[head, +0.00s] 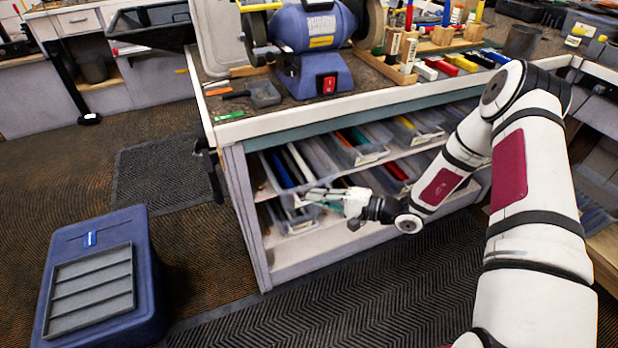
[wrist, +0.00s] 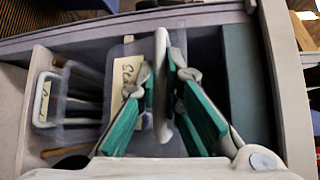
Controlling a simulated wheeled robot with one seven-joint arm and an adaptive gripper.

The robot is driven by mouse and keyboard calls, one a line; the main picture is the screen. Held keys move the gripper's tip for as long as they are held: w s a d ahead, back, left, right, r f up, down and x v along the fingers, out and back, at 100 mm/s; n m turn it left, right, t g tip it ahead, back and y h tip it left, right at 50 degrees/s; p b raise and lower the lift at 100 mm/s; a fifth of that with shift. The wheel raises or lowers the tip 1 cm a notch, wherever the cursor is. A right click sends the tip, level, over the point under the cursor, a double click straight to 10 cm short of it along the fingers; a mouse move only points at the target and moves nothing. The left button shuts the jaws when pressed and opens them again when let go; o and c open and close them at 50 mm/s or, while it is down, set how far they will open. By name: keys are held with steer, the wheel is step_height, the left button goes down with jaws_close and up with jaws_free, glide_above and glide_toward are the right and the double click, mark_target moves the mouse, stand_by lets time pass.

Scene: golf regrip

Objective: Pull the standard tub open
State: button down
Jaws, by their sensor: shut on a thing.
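My gripper (head: 310,196) is at the front of the left-hand tubs in the shelf unit under the workbench. In the wrist view its teal fingers (wrist: 163,82) are shut on a pale upright strip, which looks like the handle of a clear tub. That tub has a cream label (wrist: 121,82) with handwriting, seen sideways and partly hidden by the left finger. I take it for the standard tub, but cannot read the label fully. How far it is pulled out cannot be told.
Another clear tub (wrist: 45,98) with a pale handle is beside it. Other tubs fill the shelves (head: 355,152). A bench grinder (head: 315,35) stands on the bench top. A blue bin (head: 140,262) with a grey tray stands on the floor at left. Matted floor before the shelves is clear.

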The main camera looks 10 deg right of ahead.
steer(key=s+d+p, duration=0.3)
steer(key=s+p, duration=0.1)
steer(key=s, duration=0.7)
steer(key=shift+s+p, duration=0.3)
steer(key=shift+p, duration=0.05)
steer(key=shift+d, duration=0.15)
steer(key=c, duration=2)
jaws_free()
steer(key=v, duration=1.2)
